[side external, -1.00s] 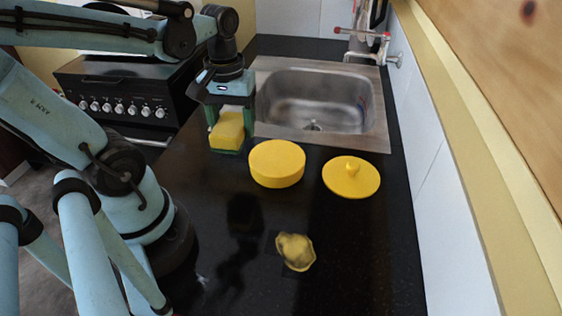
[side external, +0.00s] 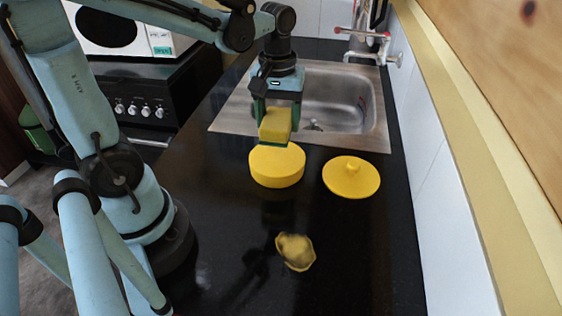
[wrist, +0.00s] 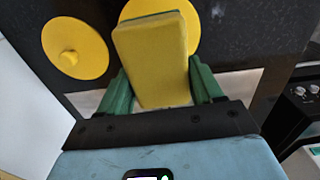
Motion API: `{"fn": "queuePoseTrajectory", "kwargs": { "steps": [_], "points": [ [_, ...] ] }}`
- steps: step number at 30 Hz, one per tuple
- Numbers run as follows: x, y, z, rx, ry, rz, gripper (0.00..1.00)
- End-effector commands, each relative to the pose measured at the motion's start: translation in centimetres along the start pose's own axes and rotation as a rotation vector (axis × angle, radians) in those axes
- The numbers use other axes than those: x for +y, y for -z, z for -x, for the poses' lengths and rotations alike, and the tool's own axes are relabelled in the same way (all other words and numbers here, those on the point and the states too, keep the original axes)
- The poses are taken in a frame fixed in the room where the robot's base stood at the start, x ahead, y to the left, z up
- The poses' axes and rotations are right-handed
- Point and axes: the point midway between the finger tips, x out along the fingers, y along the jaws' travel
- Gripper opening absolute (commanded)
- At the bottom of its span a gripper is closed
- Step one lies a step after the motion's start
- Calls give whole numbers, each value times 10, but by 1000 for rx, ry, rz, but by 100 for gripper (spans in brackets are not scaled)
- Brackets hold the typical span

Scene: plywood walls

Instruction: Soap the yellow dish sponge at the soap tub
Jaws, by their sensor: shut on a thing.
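My gripper (side external: 277,117) is shut on the yellow dish sponge (side external: 274,126), a block with a thin green layer visible in the wrist view (wrist: 152,58). The sponge sits between the green fingers. It overlaps the back edge of the round yellow soap tub (side external: 277,167) in the side view; I cannot tell if they touch. In the wrist view the tub (wrist: 190,17) is partly hidden behind the sponge. A yellow lid (side external: 351,178) with a knob lies on the counter right of the tub.
A crumpled yellowish thing (side external: 295,251) lies on the black counter (side external: 350,240) in front. A steel sink (side external: 345,105) with a red-handled tap (side external: 362,36) is behind the tub. A stove (side external: 150,95) stands at the left, a white tiled wall (side external: 445,210) at the right.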

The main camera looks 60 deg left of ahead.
Motion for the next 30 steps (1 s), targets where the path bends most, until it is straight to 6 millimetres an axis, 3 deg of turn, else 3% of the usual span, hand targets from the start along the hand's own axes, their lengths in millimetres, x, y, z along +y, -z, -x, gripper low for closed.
{"fn": "queuePoseTrajectory", "kwargs": {
  "steps": [15,30],
  "points": [
    [0,0,-47,0,0,-1,41],
    [-1,0,-55,0,0,-1,41]
  ]
}}
